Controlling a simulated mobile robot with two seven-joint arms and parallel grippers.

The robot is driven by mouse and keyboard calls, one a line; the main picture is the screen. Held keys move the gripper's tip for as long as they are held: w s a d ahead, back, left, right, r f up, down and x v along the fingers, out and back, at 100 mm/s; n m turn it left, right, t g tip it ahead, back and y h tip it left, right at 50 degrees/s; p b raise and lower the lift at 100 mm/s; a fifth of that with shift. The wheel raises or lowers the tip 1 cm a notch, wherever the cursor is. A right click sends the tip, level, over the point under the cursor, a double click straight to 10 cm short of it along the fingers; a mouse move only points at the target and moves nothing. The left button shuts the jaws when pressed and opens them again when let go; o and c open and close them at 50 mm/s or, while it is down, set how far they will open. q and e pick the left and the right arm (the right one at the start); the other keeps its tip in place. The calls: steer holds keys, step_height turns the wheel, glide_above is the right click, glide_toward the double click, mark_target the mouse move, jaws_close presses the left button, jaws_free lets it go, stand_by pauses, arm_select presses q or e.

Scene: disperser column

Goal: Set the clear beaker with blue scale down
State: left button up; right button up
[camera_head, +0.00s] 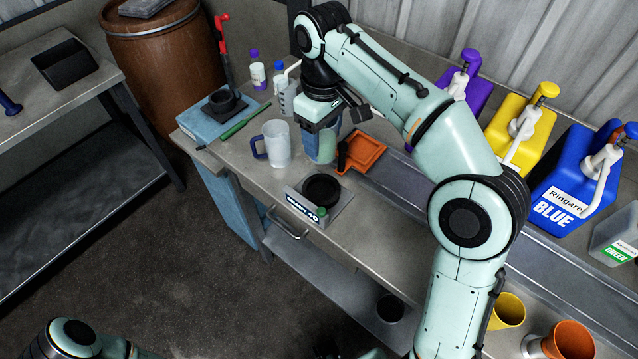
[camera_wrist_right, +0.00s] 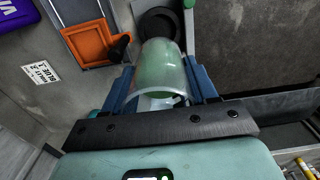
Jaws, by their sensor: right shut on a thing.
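My right gripper (camera_head: 322,140) is shut on a clear beaker (camera_head: 323,153), over the bench between a jug and an orange tray. The right wrist view shows the beaker (camera_wrist_right: 158,65) between the blue fingers of the gripper (camera_wrist_right: 165,88). It looks see-through with a greenish tint; its scale marks cannot be made out. Whether its base touches the bench is hidden. My left gripper is not in view; only part of the left arm shows at the bottom left.
A clear jug (camera_head: 278,145) with a blue handle stands left of the beaker. The orange tray (camera_head: 364,153) lies to its right; a balance with a black round pan (camera_head: 321,190) sits in front. Yellow (camera_head: 520,128) and blue (camera_head: 562,180) pump containers line the back. Bare bench (camera_head: 375,235) lies right of the balance.

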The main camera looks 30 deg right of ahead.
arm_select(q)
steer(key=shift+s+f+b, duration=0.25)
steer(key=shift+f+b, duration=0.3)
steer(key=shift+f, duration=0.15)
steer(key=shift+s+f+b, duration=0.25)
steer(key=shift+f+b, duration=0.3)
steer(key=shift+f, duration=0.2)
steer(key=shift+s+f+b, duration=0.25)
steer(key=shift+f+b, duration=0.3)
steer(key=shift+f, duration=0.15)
arm_select(e)
steer(key=shift+f, duration=7.25)
steer(key=shift+f, duration=0.2)
steer(key=o, duration=0.8)
steer(key=shift+c, duration=0.2)
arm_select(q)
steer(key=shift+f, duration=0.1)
arm_select(e)
step_height(320, 180, up, 12)
steer(key=p, duration=0.3)
steer(key=shift+r, duration=0.25)
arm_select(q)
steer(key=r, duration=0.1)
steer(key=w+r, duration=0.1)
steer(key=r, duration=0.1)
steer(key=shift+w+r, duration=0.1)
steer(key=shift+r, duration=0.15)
